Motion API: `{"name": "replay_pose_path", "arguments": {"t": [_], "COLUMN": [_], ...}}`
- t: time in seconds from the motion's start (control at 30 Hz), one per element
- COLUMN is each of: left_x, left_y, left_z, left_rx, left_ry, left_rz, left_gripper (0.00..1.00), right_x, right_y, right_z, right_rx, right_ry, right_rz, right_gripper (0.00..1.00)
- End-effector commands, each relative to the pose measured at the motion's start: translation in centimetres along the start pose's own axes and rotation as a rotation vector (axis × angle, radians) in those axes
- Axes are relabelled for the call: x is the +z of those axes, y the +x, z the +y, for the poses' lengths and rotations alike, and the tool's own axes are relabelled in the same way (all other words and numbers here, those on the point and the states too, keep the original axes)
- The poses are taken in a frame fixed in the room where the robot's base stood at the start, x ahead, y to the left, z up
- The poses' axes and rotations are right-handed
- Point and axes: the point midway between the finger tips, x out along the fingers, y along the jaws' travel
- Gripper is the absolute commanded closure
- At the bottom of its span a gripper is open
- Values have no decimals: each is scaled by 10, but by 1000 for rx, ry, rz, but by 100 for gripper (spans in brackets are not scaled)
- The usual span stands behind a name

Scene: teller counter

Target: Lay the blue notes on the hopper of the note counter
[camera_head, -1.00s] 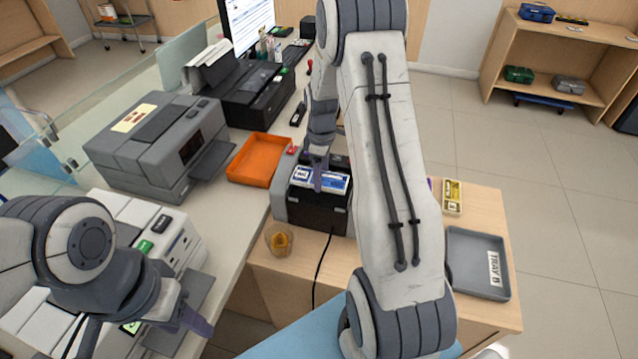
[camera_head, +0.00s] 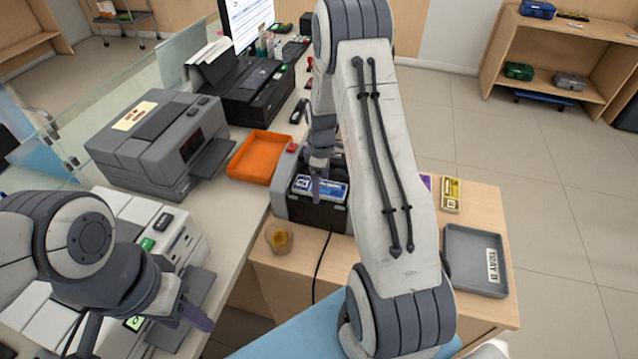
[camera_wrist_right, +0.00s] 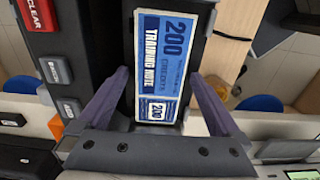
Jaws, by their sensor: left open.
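The blue notes (camera_head: 330,189), a banded-looking bundle marked 200 and TRAINING NOTE in the right wrist view (camera_wrist_right: 164,60), lie flat on the black top of the note counter (camera_head: 318,214). My right gripper (camera_head: 317,188) is over them. In the right wrist view my right gripper (camera_wrist_right: 160,76) is open, one finger on each side of the notes with gaps between. The hopper surface under the notes is mostly hidden. My left gripper (camera_head: 195,314) is open and empty at the lower left, near a grey and white machine.
An orange tray (camera_head: 233,168) lies left of the note counter, beside a large grey machine (camera_head: 160,140). A small amber-filled bowl (camera_head: 279,238) stands in front. A grey tray marked TRAY B (camera_head: 470,279) and yellow notes (camera_head: 451,195) are on the right wooden surface.

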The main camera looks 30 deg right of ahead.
Motion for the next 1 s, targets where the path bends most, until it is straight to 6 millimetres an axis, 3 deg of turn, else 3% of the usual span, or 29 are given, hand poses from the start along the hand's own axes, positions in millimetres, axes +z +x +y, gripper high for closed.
{"name": "replay_pose_path", "arguments": {"t": [0.23, 0.5, 0.7, 1.0], "left_x": [0, 1, 1, 1], "left_y": [4, 15, 19, 20], "left_z": [0, -1, -1, -1], "left_rx": [0, 0, 0, 0], "left_ry": [0, 0, 0, 0], "left_rz": [0, 0, 0, 0], "left_gripper": [50, 50, 50, 50], "right_x": [-1, -1, -1, -2], "right_y": [-19, -77, -110, -124], "right_z": [1, 1, 1, -3], "right_rx": [4, 6, 4, 0], "right_ry": [0, 0, 0, -2], "right_rz": [2, 3, 2, 0], "right_gripper": [0, 0, 0, 0]}}
